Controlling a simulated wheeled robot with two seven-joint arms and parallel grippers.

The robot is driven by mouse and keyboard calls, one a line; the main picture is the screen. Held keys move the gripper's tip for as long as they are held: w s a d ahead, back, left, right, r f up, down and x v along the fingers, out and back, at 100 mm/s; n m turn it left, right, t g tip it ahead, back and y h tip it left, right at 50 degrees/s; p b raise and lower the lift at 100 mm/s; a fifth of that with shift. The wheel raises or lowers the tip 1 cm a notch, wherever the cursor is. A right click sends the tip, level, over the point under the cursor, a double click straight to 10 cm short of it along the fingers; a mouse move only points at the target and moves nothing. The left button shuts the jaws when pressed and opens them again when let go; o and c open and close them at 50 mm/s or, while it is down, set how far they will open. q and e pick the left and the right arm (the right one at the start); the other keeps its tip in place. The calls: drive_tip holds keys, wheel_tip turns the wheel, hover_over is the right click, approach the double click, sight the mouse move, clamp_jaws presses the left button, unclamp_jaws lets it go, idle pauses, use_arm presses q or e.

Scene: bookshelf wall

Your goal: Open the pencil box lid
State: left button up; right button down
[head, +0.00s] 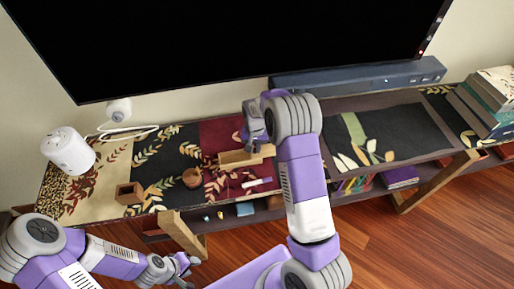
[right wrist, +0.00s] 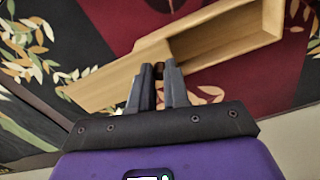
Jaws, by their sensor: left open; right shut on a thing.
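The light wooden pencil box (head: 233,159) lies on the dark patterned runner on the shelf top. Its hollow inside (right wrist: 222,42) shows in the right wrist view. The flat wooden lid (right wrist: 100,88) is slid partly out past one end of the box. My right gripper (head: 258,139) is over the lid. In the right wrist view its fingertips (right wrist: 159,74) are closed on a small dark brown knob on the lid, largely hidden by the fingers. My left gripper (head: 181,265) is open and empty, low in front of the shelf, away from the box.
A white and purple marker (head: 257,182) lies in front of the box. A round wooden bowl (head: 192,178) and a square wooden holder (head: 129,193) stand to its left. A white speaker (head: 68,149) is far left, stacked books (head: 488,102) far right. A large screen (head: 240,40) hangs behind.

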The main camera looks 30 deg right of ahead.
drive_tip(key=shift+d, duration=0.1)
drive_tip(key=c, duration=1.1)
unclamp_jaws()
drive_tip(key=shift+r, duration=0.1)
wheel_tip(320, 180, up, 7)
drive_tip(key=shift+s+r+p, duration=0.1)
drive_tip(key=shift+r+p, duration=0.1)
drive_tip(key=shift+p, duration=0.8)
